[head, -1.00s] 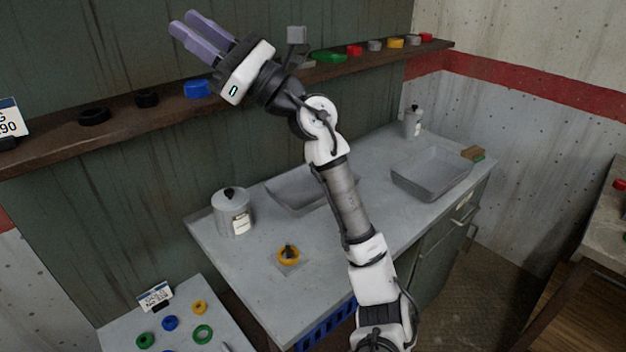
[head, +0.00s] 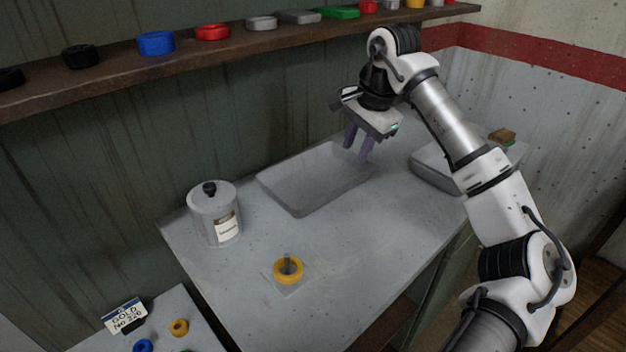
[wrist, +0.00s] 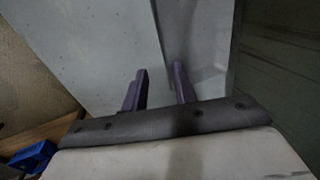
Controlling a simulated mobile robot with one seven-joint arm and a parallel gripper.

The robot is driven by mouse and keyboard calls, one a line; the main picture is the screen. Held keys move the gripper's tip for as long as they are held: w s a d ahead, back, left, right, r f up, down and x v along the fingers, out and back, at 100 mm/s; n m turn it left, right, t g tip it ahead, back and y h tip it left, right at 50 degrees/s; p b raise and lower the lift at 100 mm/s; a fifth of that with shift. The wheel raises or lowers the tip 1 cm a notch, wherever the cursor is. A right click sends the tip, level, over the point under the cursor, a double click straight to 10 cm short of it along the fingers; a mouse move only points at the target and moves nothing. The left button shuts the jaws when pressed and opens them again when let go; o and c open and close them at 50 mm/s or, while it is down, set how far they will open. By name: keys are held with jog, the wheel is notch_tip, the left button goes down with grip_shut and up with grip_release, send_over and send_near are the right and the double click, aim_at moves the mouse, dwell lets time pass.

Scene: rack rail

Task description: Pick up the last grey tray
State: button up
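A shallow grey tray (head: 290,198) lies on the grey counter near the back wall. A second grey tray (head: 432,172) is farther right, partly hidden behind my arm. My gripper (head: 357,151) points down at the right end of the first tray, its purple fingers apart and nothing seen between them. In the wrist view my gripper (wrist: 161,88) shows the two fingers with a gap. The grey tray (wrist: 205,45) is on the right there, and its edge runs down towards the gap. I cannot tell whether the fingers touch it.
A lidded grey canister (head: 213,217) stands left of the tray. A yellow ring (head: 288,270) sits around a peg at the front of the counter. A shelf (head: 120,82) with coloured rings runs along the wall above. A wooden-topped block (head: 502,136) is at the far right.

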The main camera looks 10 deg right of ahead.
aim_at(344, 185)
jog(key=p+x, duration=0.1)
jog(key=x, duration=0.7)
jog(key=shift+d+f, duration=0.1)
jog(key=shift+f, duration=0.1)
jog(key=shift+w+d+p+x, duration=0.1)
jog(key=shift+p+x, duration=0.3)
jog(key=shift+x, duration=0.5)
jog(key=shift+w+d+p+x, duration=0.15)
jog(key=shift+p+x, duration=0.3)
jog(key=shift+x, duration=0.45)
jog(key=shift+w+d+p+x, duration=0.1)
jog(key=shift+p+x, duration=0.3)
jog(key=shift+x, duration=0.5)
jog(key=shift+a, duration=0.1)
grip_shut()
